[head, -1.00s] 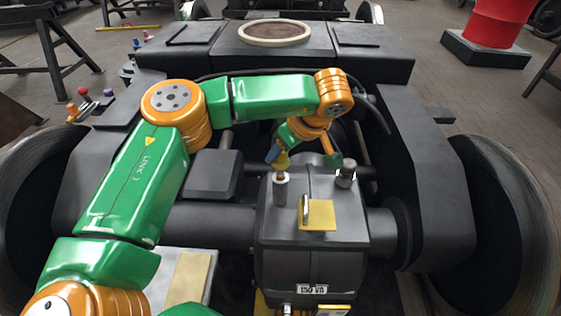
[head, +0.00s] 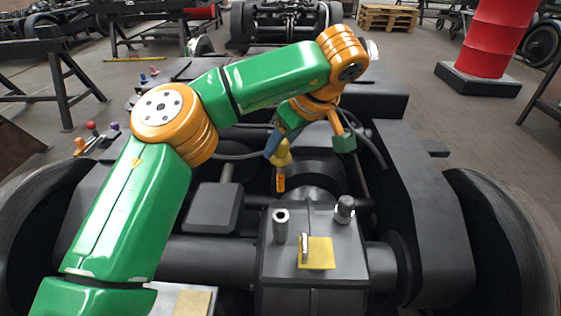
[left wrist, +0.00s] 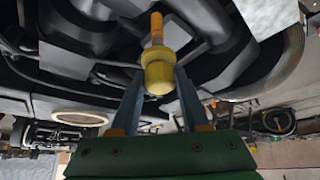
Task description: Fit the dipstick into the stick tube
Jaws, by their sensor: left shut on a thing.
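The dipstick, with a yellow knob (head: 282,156) and a short orange stem (head: 281,183), hangs about upright with its stem down. My left gripper (head: 279,148) is shut on the knob. In the left wrist view the knob (left wrist: 157,76) sits between the two blue fingers, with the orange stem (left wrist: 156,28) pointing away from the palm. The stick tube (head: 281,226) is a short grey upright tube on the dark gearbox, and its open top shows. The stem's end appears above the tube's mouth in the head view, apart from it. My right gripper is not in view.
The gearbox top (head: 329,279) also carries a yellow plate (head: 318,254) with a small upright lever and a metal-capped fitting (head: 345,208). Large wheels (head: 505,235) flank the dark frame. A red drum (head: 492,40) stands at the far right.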

